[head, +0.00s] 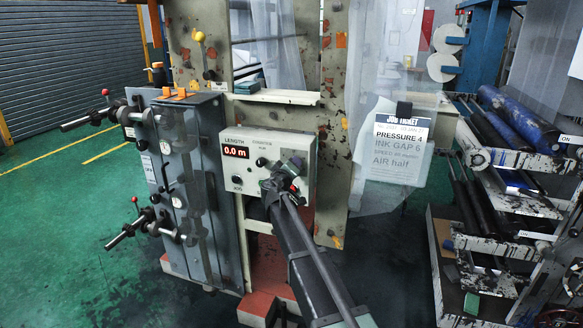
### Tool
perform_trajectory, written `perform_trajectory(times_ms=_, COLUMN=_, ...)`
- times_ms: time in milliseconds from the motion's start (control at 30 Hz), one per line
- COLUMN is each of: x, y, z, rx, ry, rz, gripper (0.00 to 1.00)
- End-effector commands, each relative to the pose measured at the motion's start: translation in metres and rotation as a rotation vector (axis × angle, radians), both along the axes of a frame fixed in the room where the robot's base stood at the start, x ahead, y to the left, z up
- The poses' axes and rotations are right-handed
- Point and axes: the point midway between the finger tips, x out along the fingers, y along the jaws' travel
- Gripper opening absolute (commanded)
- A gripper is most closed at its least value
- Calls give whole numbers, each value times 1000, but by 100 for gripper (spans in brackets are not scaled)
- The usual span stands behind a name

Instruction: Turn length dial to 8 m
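The length control box (284,147), pale grey, is fixed to the machine frame near the middle of the head view. Its red display (235,152) under the word LENGTH reads 0.0 m. A small dark knob (261,161) sits right of the display, and another dark knob (237,181) sits below it. I cannot tell which knob is the length dial; it may be hidden behind my arm. My gripper (277,184) is at the lower right part of the box's face, covering it. Its fingers are too small and dark to tell whether they are open or touching anything.
A grey cabinet (183,205) with black handles stands left of the box. A transparent job ticket (400,145) hangs at the right, reading PRESSURE 4, INK GAP 6, AIR half. Racks of dark rollers (497,190) stand far right. Green floor (70,230) is open at left.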

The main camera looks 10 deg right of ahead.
Motion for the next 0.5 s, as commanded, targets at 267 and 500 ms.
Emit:
perform_trajectory(times_ms=267, x=-1, y=0, z=0, rx=-115, ry=64, rz=0, gripper=16)
perform_trajectory(times_ms=500, x=-1, y=0, z=0, rx=-153, ry=85, rz=0, gripper=16)
